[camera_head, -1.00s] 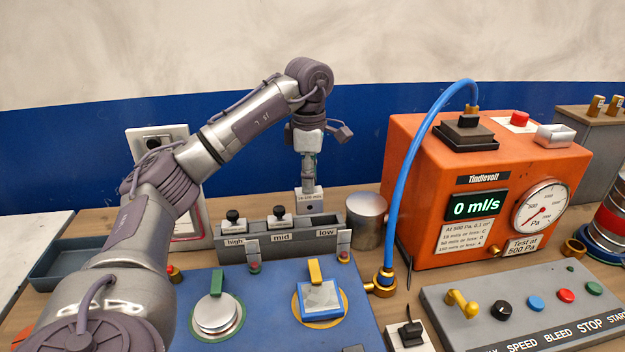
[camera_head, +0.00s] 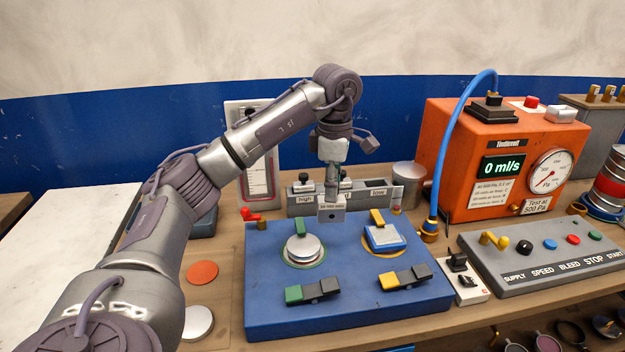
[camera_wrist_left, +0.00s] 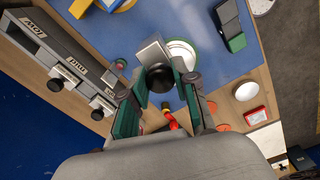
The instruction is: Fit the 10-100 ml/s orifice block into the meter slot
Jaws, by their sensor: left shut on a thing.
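My left gripper (camera_head: 332,190) is shut on a small light grey orifice block (camera_head: 331,213) with a printed label on its front. The block is upright, in front of the grey rack (camera_head: 350,205) and above the back of the blue bench plate. In the left wrist view the gripper (camera_wrist_left: 166,100) grips the block's black knob (camera_wrist_left: 160,78), and the grey block (camera_wrist_left: 153,52) shows beyond it. The orange meter (camera_head: 440,150) stands at the right and reads 0 ml/s. A black square fitting (camera_head: 492,112) is on its top; I cannot tell whether this is the slot. My right gripper is out of view.
The rack holds two black-knobbed blocks by high and mid; its low end looks empty. The blue plate (camera_head: 345,305) carries green and yellow clamps. A blue hose (camera_head: 441,150) arches left of the meter. A grey control panel (camera_head: 545,248) and switch box (camera_head: 470,290) stand at right.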

